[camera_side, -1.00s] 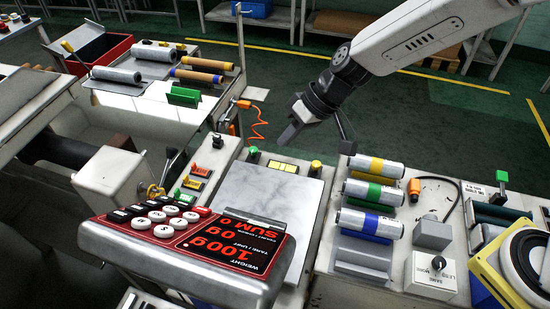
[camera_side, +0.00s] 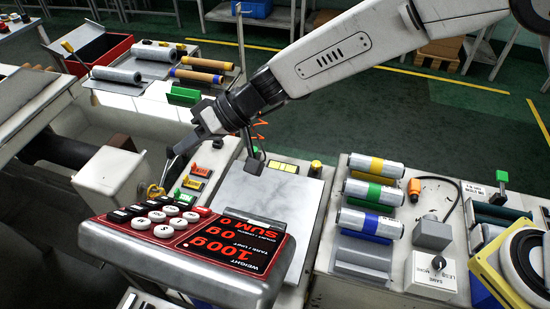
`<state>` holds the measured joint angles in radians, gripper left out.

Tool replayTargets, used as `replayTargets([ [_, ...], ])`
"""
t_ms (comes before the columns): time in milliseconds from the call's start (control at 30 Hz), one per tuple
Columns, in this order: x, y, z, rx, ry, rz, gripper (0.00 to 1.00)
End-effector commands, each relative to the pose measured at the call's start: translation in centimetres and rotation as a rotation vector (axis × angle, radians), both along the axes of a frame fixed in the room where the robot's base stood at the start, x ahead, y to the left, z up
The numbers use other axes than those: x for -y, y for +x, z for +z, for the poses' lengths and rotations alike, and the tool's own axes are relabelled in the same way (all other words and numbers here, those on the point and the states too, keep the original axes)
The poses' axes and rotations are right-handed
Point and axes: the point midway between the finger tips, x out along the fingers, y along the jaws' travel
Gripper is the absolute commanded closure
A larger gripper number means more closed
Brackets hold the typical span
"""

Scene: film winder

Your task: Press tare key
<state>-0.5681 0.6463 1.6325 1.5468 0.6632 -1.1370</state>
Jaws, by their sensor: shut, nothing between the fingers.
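The scale console (camera_side: 190,262) stands in the front left, with a red-framed face. Its keypad has several white round keys (camera_side: 163,231) plus black and red keys along the far edge. The key labels are too small to read, so I cannot tell which is the tare key. The red display (camera_side: 222,243) reads 100g, 0g and SUM 0. My gripper (camera_side: 172,154) is shut and empty. It points down and left, beyond the keypad's far edge in the picture, and appears apart from the keys. Its tips overlap a small lever, so contact there is unclear.
The bare scale plate (camera_side: 265,205) lies right of the console's far side. Green, orange and red switches (camera_side: 193,184) sit close below my gripper. A brass-coloured lever fitting (camera_side: 155,191) is near my fingertips.

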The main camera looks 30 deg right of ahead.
Motion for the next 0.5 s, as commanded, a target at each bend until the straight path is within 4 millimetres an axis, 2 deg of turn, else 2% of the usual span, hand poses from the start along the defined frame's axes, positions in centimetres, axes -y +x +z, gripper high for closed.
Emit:
replayTargets([
  [267,0.0,0.0,-0.1,-0.001,-0.002,-0.001,1.0],
  [500,-1.0,0.2,-0.7,-0.001,-0.001,0.0,1.0],
])
